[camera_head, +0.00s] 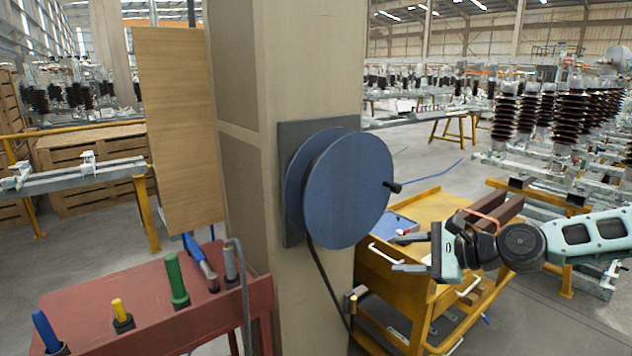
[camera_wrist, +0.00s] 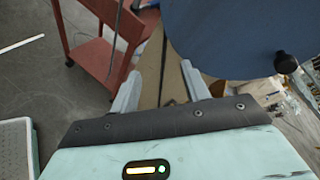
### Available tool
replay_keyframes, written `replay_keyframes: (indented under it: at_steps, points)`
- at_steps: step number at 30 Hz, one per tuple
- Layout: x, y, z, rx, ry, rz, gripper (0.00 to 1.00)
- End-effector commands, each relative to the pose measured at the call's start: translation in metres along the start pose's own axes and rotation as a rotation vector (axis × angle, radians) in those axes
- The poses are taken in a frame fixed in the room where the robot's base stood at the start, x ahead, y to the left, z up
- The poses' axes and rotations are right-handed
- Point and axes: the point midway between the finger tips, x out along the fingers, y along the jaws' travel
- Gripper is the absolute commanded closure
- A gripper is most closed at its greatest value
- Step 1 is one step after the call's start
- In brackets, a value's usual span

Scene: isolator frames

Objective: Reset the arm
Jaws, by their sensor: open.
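My gripper (camera_head: 396,253) is at the right of the head view, in front of the yellow cart and to the right of the blue reel. Its two fingers point left and stand apart, with nothing between them. In the wrist view my gripper (camera_wrist: 162,88) also shows two spread, empty fingers. The blue reel (camera_head: 345,190) with a black crank knob (camera_head: 393,187) is mounted on the wooden column (camera_head: 312,75). The reel also fills the upper right of the wrist view (camera_wrist: 240,35). A dark hose hangs down from it.
A red stand (camera_head: 150,300) at lower left holds several upright tools with coloured handles. A yellow cart (camera_head: 385,270) stands behind my gripper. Rows of brown insulators (camera_head: 570,110) fill the right background. Grey floor (camera_head: 560,325) is bare at lower right.

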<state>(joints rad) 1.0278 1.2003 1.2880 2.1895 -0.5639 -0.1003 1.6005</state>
Motion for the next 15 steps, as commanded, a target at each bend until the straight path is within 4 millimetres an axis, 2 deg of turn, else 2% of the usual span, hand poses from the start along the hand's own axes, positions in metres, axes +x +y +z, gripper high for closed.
replay_keyframes:
  at_steps: [1,3,6,10,15]
  points:
    - [0.017,0.035,0.015,-0.113,0.018,0.134,0.54]
    - [0.027,0.077,0.027,-0.260,0.038,0.297,0.54]
    - [0.029,0.129,0.041,-0.469,0.053,0.511,0.54]
    - [0.014,0.177,0.056,-0.734,0.052,0.758,0.54]
    - [-0.019,0.212,0.078,-1.059,0.022,1.021,0.54]
